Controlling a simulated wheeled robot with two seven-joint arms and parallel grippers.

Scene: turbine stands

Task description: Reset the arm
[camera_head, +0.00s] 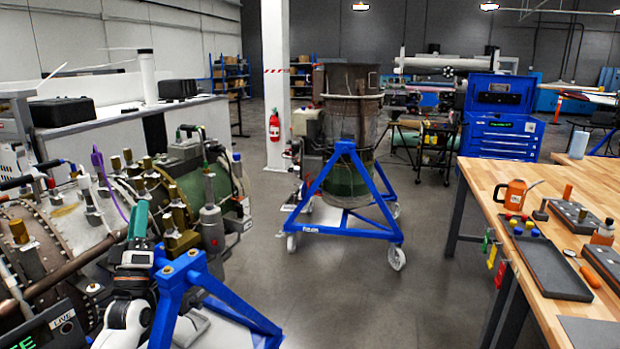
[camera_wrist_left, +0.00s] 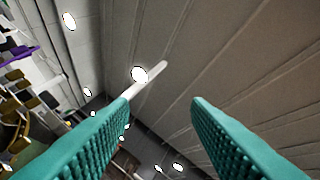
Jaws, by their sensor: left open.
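My left gripper (camera_head: 138,220) shows at the lower left of the head view, with teal fingers pointing up. It stands just in front of the large turbine (camera_head: 60,225) with its brass fittings and pipes, beside a blue stand (camera_head: 185,285). In the left wrist view the two teal fingers (camera_wrist_left: 160,115) are wide apart with nothing between them. That view looks up at the ceiling, with some turbine fittings at its left edge. Whether the gripper touches the turbine cannot be told. My right gripper is not in view.
A second turbine (camera_head: 345,110) sits on a wheeled blue stand (camera_head: 345,222) mid-room. A wooden workbench (camera_head: 480,175) with an orange oil can (camera_head: 513,194) and trays is at the right. A white pillar (camera_head: 276,60) stands behind. The grey floor (camera_head: 400,300) between is clear.

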